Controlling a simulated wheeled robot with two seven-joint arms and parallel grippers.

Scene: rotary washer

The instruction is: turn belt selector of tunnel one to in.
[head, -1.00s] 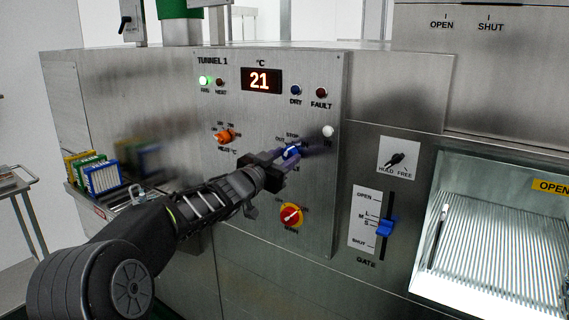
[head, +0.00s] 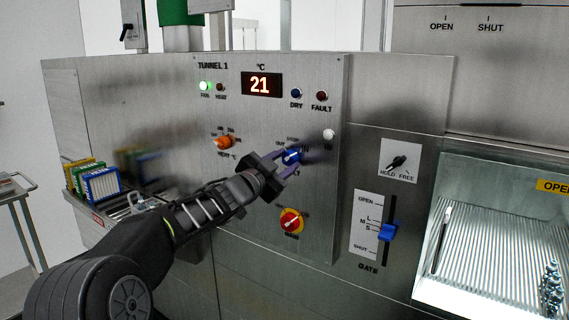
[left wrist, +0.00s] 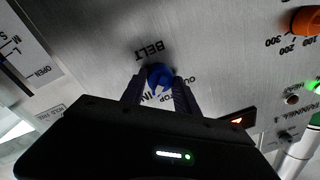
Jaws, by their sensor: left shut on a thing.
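The belt selector is a blue knob (head: 291,156) on the steel TUNNEL 1 panel (head: 325,215), between the orange heat knob and the red-yellow switch. My left gripper (head: 287,162) reaches it from the lower left and is shut on it. In the left wrist view the knob (left wrist: 159,76) sits between the two fingers of my left gripper (left wrist: 160,90). The BELT, OUT, STOP and IN labels around it appear turned over there and are partly covered by the fingers. I cannot tell surely which label the knob points to. My right gripper is not in view.
An orange heat knob (head: 222,142) is left of the selector; a red-yellow switch (head: 291,221) is below it. A blue gate lever (head: 390,232) stands to the right. A shiny metal object (head: 551,290) is in the lit opening. Coloured racks (head: 100,184) stand at left.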

